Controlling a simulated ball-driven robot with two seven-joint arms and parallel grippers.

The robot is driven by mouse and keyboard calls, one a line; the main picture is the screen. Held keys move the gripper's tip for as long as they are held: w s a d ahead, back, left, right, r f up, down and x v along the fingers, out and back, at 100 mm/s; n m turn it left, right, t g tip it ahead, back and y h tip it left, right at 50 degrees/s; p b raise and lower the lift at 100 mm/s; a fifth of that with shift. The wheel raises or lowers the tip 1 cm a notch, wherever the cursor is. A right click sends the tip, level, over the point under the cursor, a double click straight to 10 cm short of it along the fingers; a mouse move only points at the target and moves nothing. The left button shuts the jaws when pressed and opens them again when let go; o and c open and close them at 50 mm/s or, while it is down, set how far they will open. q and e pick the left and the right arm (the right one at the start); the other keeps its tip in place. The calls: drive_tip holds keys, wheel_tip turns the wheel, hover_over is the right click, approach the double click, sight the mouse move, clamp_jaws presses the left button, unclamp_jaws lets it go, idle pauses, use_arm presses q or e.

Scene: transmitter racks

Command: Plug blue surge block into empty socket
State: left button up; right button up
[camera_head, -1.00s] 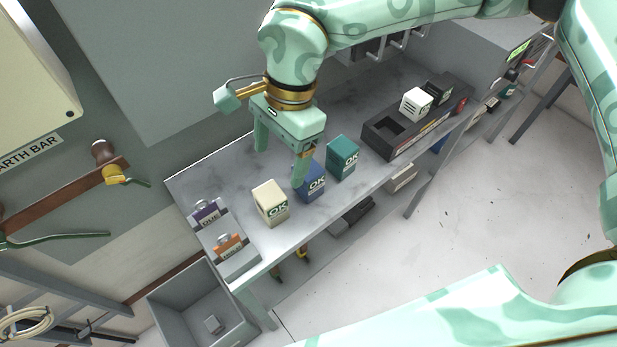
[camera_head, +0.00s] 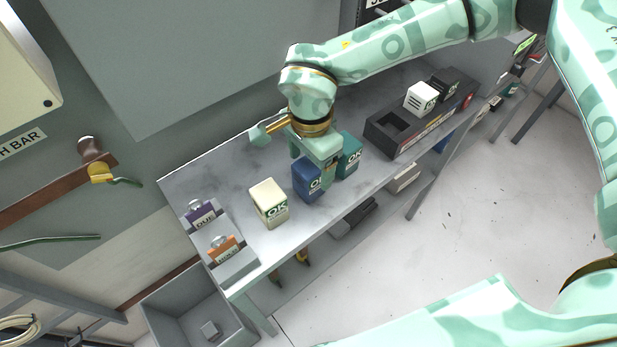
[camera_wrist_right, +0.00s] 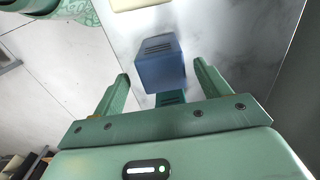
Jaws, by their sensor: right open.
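The blue surge block (camera_head: 306,181) stands upright on the grey bench, its OK label partly covered by a finger of my right gripper (camera_head: 313,170). In the right wrist view the block (camera_wrist_right: 161,64) shows beyond and between the fingers of the open gripper (camera_wrist_right: 161,76), with gaps at both sides. The dark socket rack (camera_head: 380,138) lies along the bench to the right. Its empty socket (camera_head: 393,124) is a square opening at the rack's near left end. My left gripper is not in view.
A teal block (camera_head: 350,158) stands close right of the blue one, a cream block (camera_head: 268,201) to its left. The rack holds a white block (camera_head: 420,98) and a black block (camera_head: 447,88). A tray (camera_head: 236,267) with purple and orange tagged items sits at the bench's left end.

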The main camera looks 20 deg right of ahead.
drive_tip(key=f, duration=0.2)
drive_tip(key=f+b, duration=0.1)
drive_tip(key=shift+w+f, duration=0.2)
drive_tip(key=shift+f, duration=0.15)
drive_tip(key=shift+r, duration=0.1)
drive_tip(key=shift+c, duration=0.2)
drive_tip(key=c, duration=1.1)
drive_tip(key=shift+r, duration=0.1)
